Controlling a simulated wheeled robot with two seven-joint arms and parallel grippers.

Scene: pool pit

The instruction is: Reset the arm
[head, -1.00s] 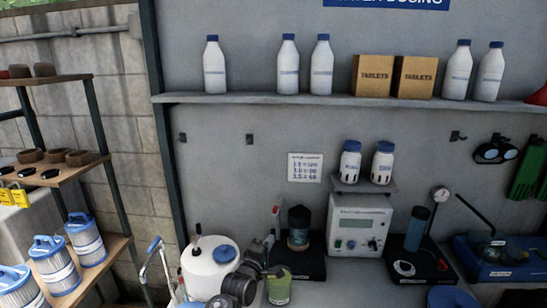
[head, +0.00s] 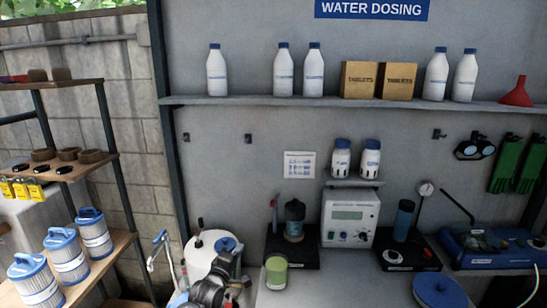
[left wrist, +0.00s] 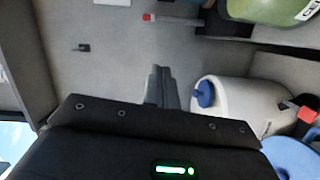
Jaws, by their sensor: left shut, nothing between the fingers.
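My left gripper (head: 238,252) is in the lower left of the head view, in front of the white tank (head: 204,246) and to the left of the green container (head: 276,273). Its arm comes up from the bottom edge and partly hides the tank. In the left wrist view the gripper's fingers (left wrist: 160,86) are together with nothing between them. The white tank (left wrist: 235,105) with its blue cap shows to their right there, and the green container (left wrist: 270,8) at the top right. My right gripper is in neither view.
A shelf (head: 330,101) with bottles runs above. A wooden rack (head: 125,245) with filter cartridges stands left.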

